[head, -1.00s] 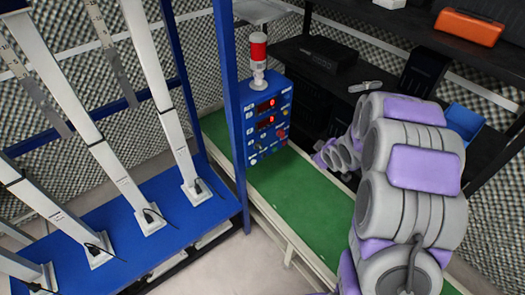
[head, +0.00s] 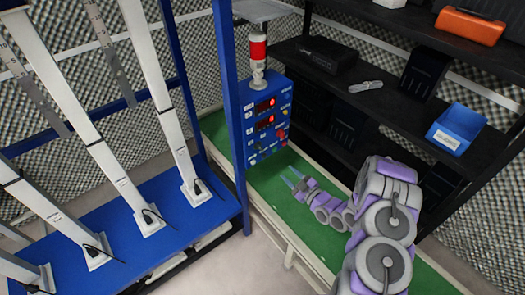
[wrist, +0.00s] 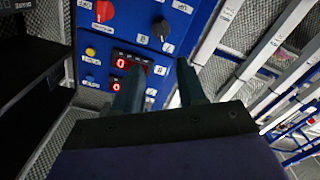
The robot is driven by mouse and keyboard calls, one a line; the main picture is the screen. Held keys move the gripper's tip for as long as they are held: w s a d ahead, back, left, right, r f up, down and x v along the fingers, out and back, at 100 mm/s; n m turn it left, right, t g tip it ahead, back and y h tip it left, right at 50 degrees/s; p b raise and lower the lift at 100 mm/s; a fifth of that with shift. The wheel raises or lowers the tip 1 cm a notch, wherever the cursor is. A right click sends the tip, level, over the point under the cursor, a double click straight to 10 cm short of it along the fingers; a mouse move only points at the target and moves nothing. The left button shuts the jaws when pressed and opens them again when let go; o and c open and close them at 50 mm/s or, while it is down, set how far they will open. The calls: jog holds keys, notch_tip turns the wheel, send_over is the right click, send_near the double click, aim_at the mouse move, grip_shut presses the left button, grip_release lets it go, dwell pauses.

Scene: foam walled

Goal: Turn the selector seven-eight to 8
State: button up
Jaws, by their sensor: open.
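The blue control box (head: 266,118) stands on the green bench, with two red digital displays and several knobs and labels. In the wrist view the box face (wrist: 125,35) appears upside down, with a red knob (wrist: 104,11), a yellow knob (wrist: 90,52) and a dark knob (wrist: 161,30). The labels are too small to read, so I cannot tell which knob is selector seven-eight or where it points. My gripper (head: 291,178) is low in front of the box, apart from it. In the wrist view my gripper (wrist: 160,78) is open, with nothing between its fingers.
A red and white signal lamp (head: 258,60) stands on the box. A blue post (head: 231,110) rises just left of it. The green bench top (head: 325,225) is mostly clear. Dark shelves at right hold a blue bin (head: 456,127) and an orange case (head: 470,27).

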aim_at(261, 149)
jog(key=b+x, duration=0.3)
jog(key=x, duration=1.4)
jog(key=shift+a+r, duration=0.1)
jog(key=shift+a, duration=0.1)
jog(key=shift+c, duration=0.3)
grip_shut()
